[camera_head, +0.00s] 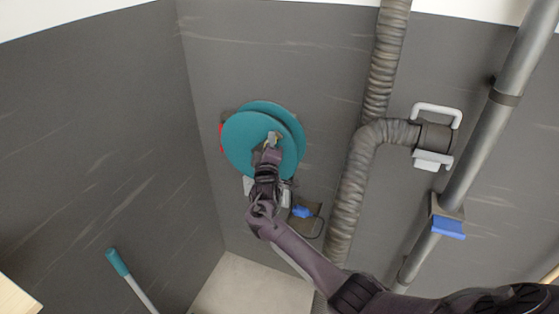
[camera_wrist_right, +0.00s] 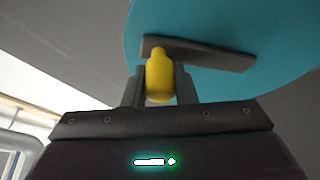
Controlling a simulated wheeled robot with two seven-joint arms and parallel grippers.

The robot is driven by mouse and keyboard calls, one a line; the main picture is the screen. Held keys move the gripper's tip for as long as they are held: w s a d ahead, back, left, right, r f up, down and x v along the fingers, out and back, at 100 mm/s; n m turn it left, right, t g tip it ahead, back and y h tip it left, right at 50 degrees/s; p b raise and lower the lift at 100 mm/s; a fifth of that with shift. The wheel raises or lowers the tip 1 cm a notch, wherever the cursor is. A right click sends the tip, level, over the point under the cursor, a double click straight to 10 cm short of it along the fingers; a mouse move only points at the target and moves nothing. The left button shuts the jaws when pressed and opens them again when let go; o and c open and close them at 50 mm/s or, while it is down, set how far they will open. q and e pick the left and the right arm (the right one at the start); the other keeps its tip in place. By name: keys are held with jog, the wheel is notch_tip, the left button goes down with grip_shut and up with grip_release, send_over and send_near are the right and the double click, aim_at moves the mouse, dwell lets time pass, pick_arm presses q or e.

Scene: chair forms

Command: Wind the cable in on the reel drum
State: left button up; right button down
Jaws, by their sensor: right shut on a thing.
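The teal reel drum (camera_head: 242,141) is mounted on the dark wall in the middle of the head view. Its teal face also fills the top of the right wrist view (camera_wrist_right: 215,25). A dark crank arm (camera_wrist_right: 205,55) crosses that face and carries a yellow handle (camera_wrist_right: 159,76). My right gripper (camera_head: 271,142) is in front of the drum, and in the right wrist view (camera_wrist_right: 160,88) its fingers are shut on the yellow handle. The cable (camera_head: 322,222) seems to be the thin dark line curving below the drum, partly hidden by my arm. My left gripper is not in view.
A ribbed hose (camera_head: 352,190) runs down the wall right of the drum, with a white-handled coupling (camera_head: 434,136). A grey pipe (camera_head: 478,150) with a blue-handled clamp (camera_head: 448,229) stands further right. A teal-gripped pole (camera_head: 118,262) leans at lower left.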

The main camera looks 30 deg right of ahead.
jog(key=shift+w+a+r+n+y+p, duration=0.3)
jog(key=shift+w+a+r+n, duration=0.1)
jog(key=shift+w+r+n, duration=0.15)
jog(key=shift+w+a+r+n+y+p, duration=0.2)
jog(key=shift+w+a+r+n+p, duration=0.1)
jog(key=shift+w+a+r+n, duration=0.25)
jog(key=shift+w+a+r+n+g+p, duration=0.3)
jog(key=shift+w+n+g+p, duration=0.15)
jog(key=shift+n, duration=0.25)
jog(key=shift+w+a+n+g+y, duration=0.35)
jog(key=shift+w+a+n, duration=0.15)
jog(key=shift+n, duration=0.3)
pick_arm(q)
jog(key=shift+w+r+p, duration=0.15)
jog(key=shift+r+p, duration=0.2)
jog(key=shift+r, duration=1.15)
pick_arm(e)
jog(key=shift+w+a+n, duration=0.2)
jog(key=shift+w+n, duration=0.1)
jog(key=shift+n, duration=0.1)
jog(key=shift+f, duration=0.1)
jog(key=c, duration=1.2)
grip_release()
jog(key=shift+s+f, duration=0.1)
